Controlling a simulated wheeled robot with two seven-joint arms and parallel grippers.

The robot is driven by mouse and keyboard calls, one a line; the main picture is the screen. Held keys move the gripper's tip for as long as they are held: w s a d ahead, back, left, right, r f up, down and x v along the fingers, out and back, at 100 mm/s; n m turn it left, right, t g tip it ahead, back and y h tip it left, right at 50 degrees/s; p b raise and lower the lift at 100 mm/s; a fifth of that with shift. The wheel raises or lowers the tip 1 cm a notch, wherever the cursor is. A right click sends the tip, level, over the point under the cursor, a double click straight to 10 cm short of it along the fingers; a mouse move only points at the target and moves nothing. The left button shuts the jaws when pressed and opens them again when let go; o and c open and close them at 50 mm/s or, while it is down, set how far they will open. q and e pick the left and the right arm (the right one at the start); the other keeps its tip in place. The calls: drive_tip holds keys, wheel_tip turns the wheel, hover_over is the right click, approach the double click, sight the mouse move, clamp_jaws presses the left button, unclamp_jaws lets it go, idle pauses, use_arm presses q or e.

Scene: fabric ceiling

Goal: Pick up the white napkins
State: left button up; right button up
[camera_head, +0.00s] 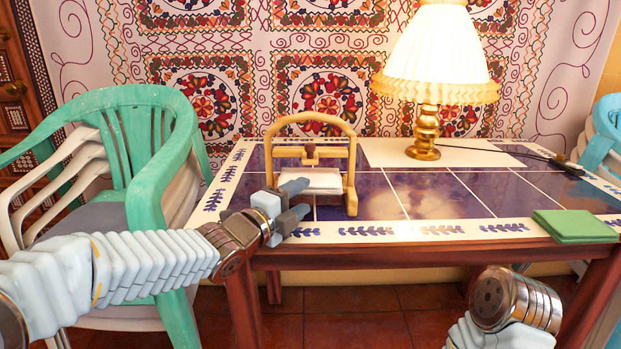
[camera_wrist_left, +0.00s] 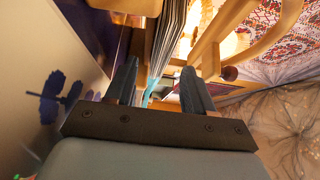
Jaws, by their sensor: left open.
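The white napkins (camera_head: 312,182) lie as a low stack in a wooden arched holder (camera_head: 352,180) on the tiled table, left of its middle. My left gripper (camera_head: 297,199) is open at the near left side of the holder, with its fingers pointing toward the stack. In the left wrist view, the napkins (camera_wrist_left: 174,32) show as thin layered edges ahead of the two open fingers, roughly in line with the gap. Wooden bars of the holder (camera_wrist_left: 222,32) stand beside them. Whether a finger touches the stack cannot be told. My right gripper is out of view.
A lamp (camera_head: 428,130) with a cream shade stands at the back right. A green folded cloth (camera_head: 575,226) lies at the front right corner. A dark cord runs along the right side. Stacked chairs (camera_head: 150,150) stand left of the table. The table's middle is clear.

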sight(311, 191)
use_arm(q)
drive_tip(key=p+x, duration=0.1)
drive_tip(key=x, duration=0.3)
drive_tip(key=shift+d, duration=0.1)
clamp_jaws()
